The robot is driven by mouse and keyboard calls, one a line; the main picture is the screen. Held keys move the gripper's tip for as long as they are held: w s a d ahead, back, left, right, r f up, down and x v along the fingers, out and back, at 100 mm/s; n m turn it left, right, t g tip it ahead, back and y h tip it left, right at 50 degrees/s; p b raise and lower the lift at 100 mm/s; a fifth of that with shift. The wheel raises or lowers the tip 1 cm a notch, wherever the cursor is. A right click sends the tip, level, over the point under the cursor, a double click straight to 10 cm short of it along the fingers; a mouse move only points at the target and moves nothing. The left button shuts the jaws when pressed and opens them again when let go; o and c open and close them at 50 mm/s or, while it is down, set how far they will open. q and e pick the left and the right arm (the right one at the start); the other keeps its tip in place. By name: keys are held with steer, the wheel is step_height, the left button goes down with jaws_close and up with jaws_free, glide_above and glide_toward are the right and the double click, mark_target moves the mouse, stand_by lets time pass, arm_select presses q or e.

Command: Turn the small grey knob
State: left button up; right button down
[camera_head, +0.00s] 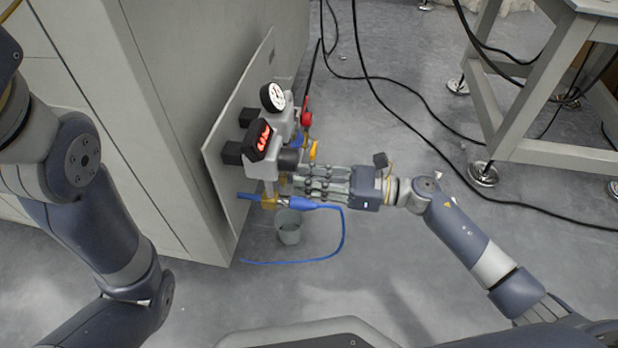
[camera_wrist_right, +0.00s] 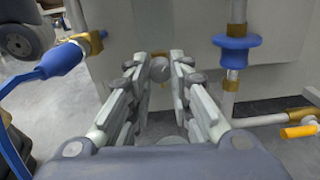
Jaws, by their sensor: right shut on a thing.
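The small grey knob (camera_wrist_right: 160,70) shows in the right wrist view as a rounded grey piece between the fingertips, in front of a pale panel. My right gripper (camera_wrist_right: 161,64) has a finger on each side of it and is shut on it. In the head view my right gripper (camera_head: 292,180) reaches in from the right to the lower front of the grey fittings. Its fingers hide the knob there, and how far it is turned cannot be told. My left arm shows at the left of the head view, but its gripper is out of the picture.
Close by are a red-lit display (camera_head: 258,139), a round gauge (camera_head: 273,97), a red handle (camera_head: 306,112) and an orange lever (camera_head: 313,150). A blue hose (camera_head: 342,232) loops around a grey bucket (camera_head: 288,228) below. Black cables cross the floor at right.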

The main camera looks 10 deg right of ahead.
steer(key=shift+m+p, duration=3.95)
steer(key=shift+m, duration=1.35)
steer(key=shift+w, duration=0.1)
steer(key=c, duration=1.4)
jaws_free()
steer(key=shift+d, duration=0.1)
